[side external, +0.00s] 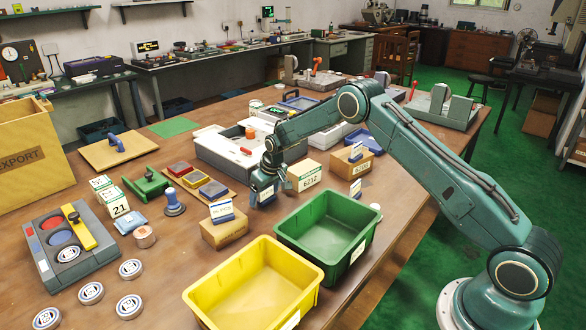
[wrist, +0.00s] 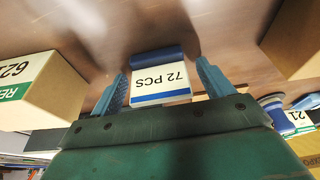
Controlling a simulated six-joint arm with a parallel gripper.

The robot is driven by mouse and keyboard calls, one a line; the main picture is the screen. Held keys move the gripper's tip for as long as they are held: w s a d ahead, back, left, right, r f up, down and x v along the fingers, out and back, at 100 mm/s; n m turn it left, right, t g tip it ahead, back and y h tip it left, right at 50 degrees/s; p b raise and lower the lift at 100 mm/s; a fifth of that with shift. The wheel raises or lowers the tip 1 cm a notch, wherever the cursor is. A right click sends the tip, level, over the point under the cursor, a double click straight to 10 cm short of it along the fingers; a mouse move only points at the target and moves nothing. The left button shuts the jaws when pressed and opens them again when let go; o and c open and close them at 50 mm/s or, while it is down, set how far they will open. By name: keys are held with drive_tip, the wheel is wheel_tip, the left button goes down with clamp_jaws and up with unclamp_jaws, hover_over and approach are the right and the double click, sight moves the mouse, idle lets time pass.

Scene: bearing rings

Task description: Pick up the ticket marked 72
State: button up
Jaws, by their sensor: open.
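The ticket marked 72 PCS (wrist: 161,77) shows in the wrist view as a white card with blue lower band and a rounded dark blue bar along one end. It sits between the two blue fingers of my gripper (wrist: 161,70), with a gap visible on either side. My gripper is open around it. In the side view my gripper (side external: 268,186) is low over the table, between two cartons, and a white and blue part of the ticket (side external: 265,193) shows there. Its base is partly hidden in that view.
A carton marked 6212 (side external: 304,176) stands right of my gripper, and a carton with another ticket (side external: 224,230) stands left. Green (side external: 330,228) and yellow (side external: 252,285) bins are in front. A blue-handled stamp (side external: 174,203) and small trays lie further left.

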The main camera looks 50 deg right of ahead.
drive_tip(key=shift+c, duration=0.2)
drive_tip(key=c, duration=1.1)
drive_tip(key=shift+o, duration=0.2)
drive_tip(key=shift+r, duration=0.1)
wheel_tip(320, 180, up, 20)
